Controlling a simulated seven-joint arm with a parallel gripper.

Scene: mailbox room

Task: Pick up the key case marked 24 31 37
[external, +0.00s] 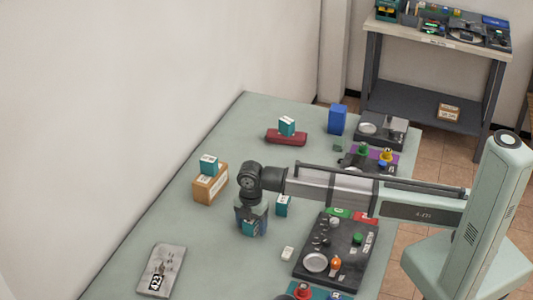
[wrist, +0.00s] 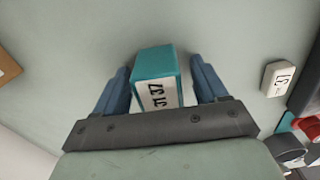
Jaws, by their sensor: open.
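A teal key case (wrist: 155,62) with a white label sits between the two blue fingers of my gripper (wrist: 159,68) in the wrist view. The label shows what looks like 31 37; its other part is hidden by my palm. Gaps show between the case and both fingers, so the gripper is open around it. In the external view my gripper (external: 251,224) points down at the table, with the teal case (external: 249,229) partly hidden in it. Other teal cases with labels stand on a wooden box (external: 207,187), on a red stand (external: 287,138) and on the table (external: 283,207).
A small white block (external: 287,254) lies right of my gripper; it also shows in the wrist view (wrist: 278,78). A dark tray (external: 318,270) with several items stands farther right. A grey plate (external: 161,270) lies front left. A blue box (external: 337,119) stands at the back.

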